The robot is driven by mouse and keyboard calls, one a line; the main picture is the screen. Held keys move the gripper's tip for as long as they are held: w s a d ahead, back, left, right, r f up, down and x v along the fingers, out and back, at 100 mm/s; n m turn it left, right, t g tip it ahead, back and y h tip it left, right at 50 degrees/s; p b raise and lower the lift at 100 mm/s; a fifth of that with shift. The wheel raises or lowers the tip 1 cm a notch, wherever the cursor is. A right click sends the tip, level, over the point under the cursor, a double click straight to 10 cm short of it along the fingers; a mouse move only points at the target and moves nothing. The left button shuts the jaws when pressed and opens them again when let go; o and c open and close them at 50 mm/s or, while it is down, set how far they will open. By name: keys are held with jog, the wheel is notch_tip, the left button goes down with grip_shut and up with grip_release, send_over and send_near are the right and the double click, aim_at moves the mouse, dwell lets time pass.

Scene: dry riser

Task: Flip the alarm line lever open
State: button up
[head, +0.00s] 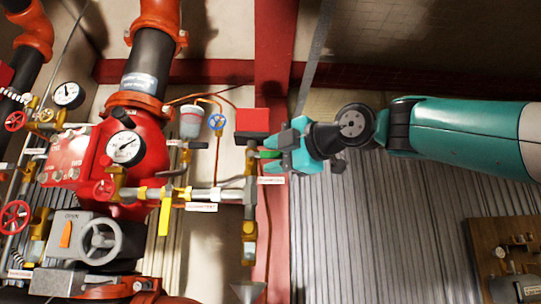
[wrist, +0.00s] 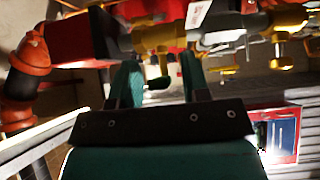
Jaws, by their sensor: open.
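My gripper (head: 270,157) reaches in from the right in the head view, its teal fingers open beside a brass valve on the vertical pipe. A small green lever (head: 266,154) sticks out from this valve toward the fingers; a small label below it is too blurred to read surely. In the wrist view my gripper (wrist: 160,66) is open, with a finger at each side of the small dark-green lever end (wrist: 158,84). The brass valve body (wrist: 157,36) is just beyond the fingertips. I cannot tell whether either finger touches the lever.
A red box (head: 252,121) sits just above the valve. A yellow lever (head: 165,214) hangs from the horizontal pipe to the left. The red valve body with its gauge (head: 125,147) stands farther left. Corrugated grey sheeting (head: 370,225) lies below my arm, with open room there.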

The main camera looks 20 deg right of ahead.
jog(key=shift+a, duration=0.15)
jog(key=shift+a, duration=0.1)
grip_shut()
jog(key=shift+f, duration=0.1)
jog(key=shift+f+b, duration=0.1)
jog(key=shift+b, duration=0.25)
